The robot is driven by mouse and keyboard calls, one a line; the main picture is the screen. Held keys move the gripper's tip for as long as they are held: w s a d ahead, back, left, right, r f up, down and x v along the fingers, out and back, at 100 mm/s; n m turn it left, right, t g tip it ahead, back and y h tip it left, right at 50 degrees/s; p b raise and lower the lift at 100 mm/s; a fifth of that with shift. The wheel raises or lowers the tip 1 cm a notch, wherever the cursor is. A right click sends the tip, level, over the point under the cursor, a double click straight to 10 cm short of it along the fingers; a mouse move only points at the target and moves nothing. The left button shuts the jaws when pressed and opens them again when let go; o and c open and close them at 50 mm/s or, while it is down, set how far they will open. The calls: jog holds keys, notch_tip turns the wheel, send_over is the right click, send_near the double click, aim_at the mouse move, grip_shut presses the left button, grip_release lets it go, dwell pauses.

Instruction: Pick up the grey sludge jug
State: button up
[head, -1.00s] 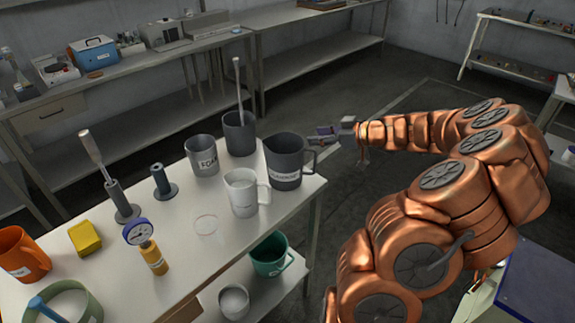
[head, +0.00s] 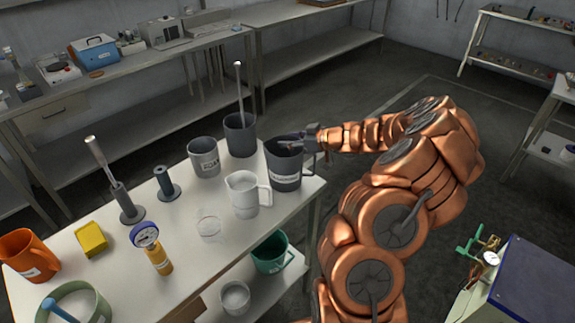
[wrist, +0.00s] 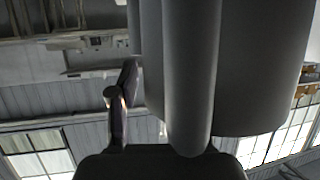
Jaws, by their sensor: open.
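The dark grey jug (head: 284,172) stands upright at the right end of the white bench, with a pale label I cannot read on its side. My gripper (head: 299,142) is open at the jug's upper right, by its handle. In the wrist view, the jug's handle (wrist: 188,85) runs up the middle, close in front of the palm, with the jug's body (wrist: 250,70) behind and to the right. One finger shows left of the handle with a gap between; the other finger is hidden. I cannot tell whether anything touches.
A white jug (head: 244,194) stands just left of the grey jug. A grey beaker (head: 204,160) and a dark pot with a rod (head: 240,138) stand behind. A green bucket (head: 271,254) sits on the lower shelf.

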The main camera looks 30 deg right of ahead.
jog(key=shift+w+a+f, duration=0.15)
jog(key=shift+w, duration=0.2)
jog(key=shift+c, duration=0.4)
grip_shut()
